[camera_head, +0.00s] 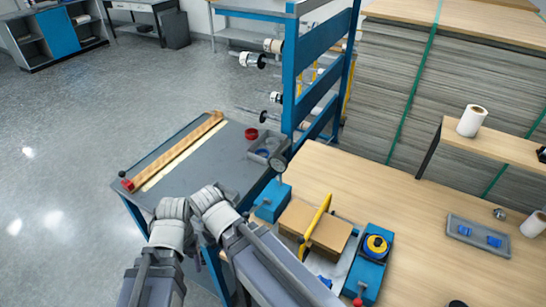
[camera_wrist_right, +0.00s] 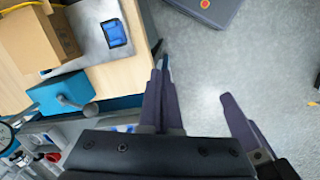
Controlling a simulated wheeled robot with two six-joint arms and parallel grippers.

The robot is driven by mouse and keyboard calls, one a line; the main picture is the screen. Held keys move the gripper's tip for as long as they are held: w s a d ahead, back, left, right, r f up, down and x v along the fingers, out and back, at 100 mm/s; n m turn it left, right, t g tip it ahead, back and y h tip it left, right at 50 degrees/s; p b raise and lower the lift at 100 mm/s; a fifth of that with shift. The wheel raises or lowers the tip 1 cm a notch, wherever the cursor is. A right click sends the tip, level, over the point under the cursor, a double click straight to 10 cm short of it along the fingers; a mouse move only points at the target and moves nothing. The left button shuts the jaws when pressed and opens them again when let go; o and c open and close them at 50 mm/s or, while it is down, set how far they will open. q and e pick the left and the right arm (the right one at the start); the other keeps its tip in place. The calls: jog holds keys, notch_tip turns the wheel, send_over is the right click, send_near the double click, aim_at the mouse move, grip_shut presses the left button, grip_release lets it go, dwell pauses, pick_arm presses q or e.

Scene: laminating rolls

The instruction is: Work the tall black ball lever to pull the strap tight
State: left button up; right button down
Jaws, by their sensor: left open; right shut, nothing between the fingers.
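The tall lever with the dark ball (camera_head: 279,163) stands upright on a blue block (camera_head: 270,203) at the bench's left edge. In the right wrist view its ball (camera_wrist_right: 90,108) shows beside the blue block (camera_wrist_right: 62,92). The yellow strap (camera_head: 316,226) crosses a cardboard box (camera_head: 330,236). My right gripper (camera_wrist_right: 162,80) is shut and empty, apart from the lever and to its right in the wrist view. My left gripper (camera_head: 199,243) is open, low at the bench's left; its fingers are mostly hidden by my wrists in the head view.
A blue unit with a yellow reel (camera_head: 376,246) and a red-ball lever (camera_head: 358,301) stand right of the box. A grey side table (camera_head: 205,165) and blue roll rack (camera_head: 290,75) lie beyond. A grey tray (camera_head: 478,236) sits at right; open bench top lies between.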

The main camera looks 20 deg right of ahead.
notch_tip(320, 180, up, 7)
jog(key=m+y+p, duration=0.2)
jog(key=m+p, duration=0.5)
jog(key=m, duration=0.1)
send_over(249, 213)
jog(key=s+a, duration=0.3)
jog(key=s, duration=0.1)
jog(key=w+d+r+m+y+p, duration=0.1)
jog(key=w+d+r+m+p, duration=0.3)
jog(key=d, duration=0.5)
jog(key=w+m, duration=0.2)
jog(key=m, duration=0.1)
jog(key=shift+w+d+r+m+y, duration=0.2)
jog(key=shift+w+r+m+y, duration=0.1)
jog(key=shift+r+y, duration=0.1)
jog(key=shift+f, duration=0.1)
jog(key=b+x, duration=0.3)
jog(key=x, duration=0.1)
jog(key=s+a+b+x, duration=0.1)
jog(key=b+x, duration=0.7)
jog(key=shift+s+a, duration=0.2)
jog(key=shift+a, duration=0.25)
jog(key=shift+s+a, duration=0.15)
jog(key=shift+a, duration=0.15)
